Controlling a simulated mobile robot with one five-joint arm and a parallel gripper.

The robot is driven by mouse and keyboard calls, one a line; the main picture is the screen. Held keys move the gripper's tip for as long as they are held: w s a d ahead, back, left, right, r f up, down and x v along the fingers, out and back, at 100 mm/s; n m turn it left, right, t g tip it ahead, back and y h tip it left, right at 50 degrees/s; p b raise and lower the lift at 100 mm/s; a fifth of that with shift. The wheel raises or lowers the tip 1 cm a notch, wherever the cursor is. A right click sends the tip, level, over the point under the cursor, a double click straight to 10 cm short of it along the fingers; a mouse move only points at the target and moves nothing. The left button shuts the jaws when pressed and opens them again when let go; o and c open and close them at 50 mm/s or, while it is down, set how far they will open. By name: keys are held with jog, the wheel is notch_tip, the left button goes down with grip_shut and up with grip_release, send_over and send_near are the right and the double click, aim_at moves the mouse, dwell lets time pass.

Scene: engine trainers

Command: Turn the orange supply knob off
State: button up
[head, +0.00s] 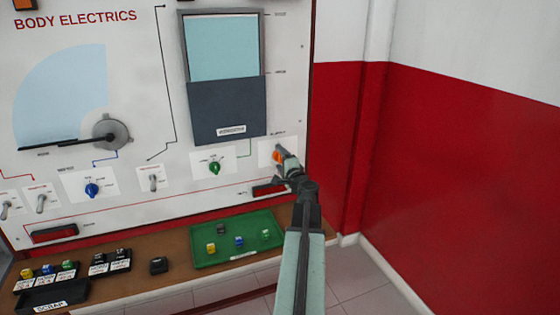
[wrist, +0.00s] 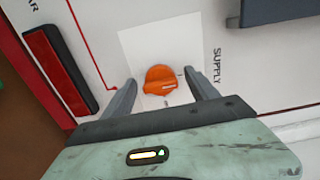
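The orange supply knob (wrist: 160,80) sits on a white plate on the panel, with the word SUPPLY beside it in the wrist view. In the head view the orange knob (head: 277,156) shows only partly, at the panel's right side behind my gripper (head: 283,162). In the wrist view my gripper (wrist: 161,92) is open, with one finger on each side of the knob. A gap shows between each finger and the knob. I cannot tell how far the fingertips are from the panel face.
A green knob (head: 214,168) and a blue knob (head: 92,190) are further left on the panel. A dark red bar in a black frame (head: 268,190) is just below the supply knob. A green tray (head: 205,259) with small blocks lies on the ledge below. A red and white wall (head: 460,150) stands right.

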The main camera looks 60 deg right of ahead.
jog(key=v, duration=0.7)
jog(key=shift+s+a, duration=0.25)
